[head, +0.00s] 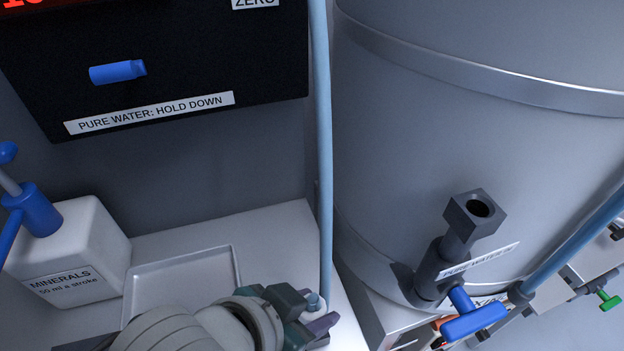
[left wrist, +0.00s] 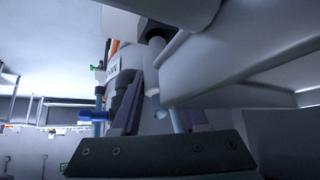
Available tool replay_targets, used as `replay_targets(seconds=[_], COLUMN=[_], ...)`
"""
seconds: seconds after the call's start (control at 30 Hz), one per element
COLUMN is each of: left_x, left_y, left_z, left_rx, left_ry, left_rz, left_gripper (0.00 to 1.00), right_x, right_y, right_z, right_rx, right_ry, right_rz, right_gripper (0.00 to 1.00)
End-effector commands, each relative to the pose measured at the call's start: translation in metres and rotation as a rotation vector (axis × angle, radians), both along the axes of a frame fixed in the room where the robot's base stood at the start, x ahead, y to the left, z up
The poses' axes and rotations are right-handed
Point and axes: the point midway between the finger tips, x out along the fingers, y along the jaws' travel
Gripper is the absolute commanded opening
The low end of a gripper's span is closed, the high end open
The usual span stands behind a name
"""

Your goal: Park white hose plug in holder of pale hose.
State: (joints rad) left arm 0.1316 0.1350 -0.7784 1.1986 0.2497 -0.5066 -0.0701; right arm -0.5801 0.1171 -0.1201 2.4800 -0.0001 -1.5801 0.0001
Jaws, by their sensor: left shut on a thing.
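The pale blue hose (head: 323,150) hangs down in front of the dark panel to my left gripper (head: 308,308) at the bottom of the head view. My left gripper is shut on the white hose plug (head: 310,314) at the hose's lower end. The fingers hide much of the plug. In the left wrist view, a whitish piece (left wrist: 152,86) and a pale blue hose piece (left wrist: 176,120) show between the fingers. I cannot pick out the pale hose's holder for sure. My right gripper is out of view.
A grey tank (head: 480,120) stands at right with a dark upturned socket (head: 472,216) and a blue-handled valve (head: 472,318). A white minerals box (head: 72,250) with a blue pump and a shallow tray (head: 180,280) stand at left. A blue handle (head: 115,72) juts from the panel.

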Motion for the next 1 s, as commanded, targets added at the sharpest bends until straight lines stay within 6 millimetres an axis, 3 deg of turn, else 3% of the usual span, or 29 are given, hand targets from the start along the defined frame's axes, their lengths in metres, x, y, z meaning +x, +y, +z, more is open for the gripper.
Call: replay_targets(seconds=[1.0], left_x=[0.000], left_y=[0.000], left_z=[-0.010], left_rx=[-0.001], left_ry=[0.001], left_rz=[0.000], left_gripper=[0.00], right_x=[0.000], right_y=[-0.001], right_z=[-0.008], right_rx=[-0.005], right_ry=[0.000], right_rz=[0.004], right_gripper=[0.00])
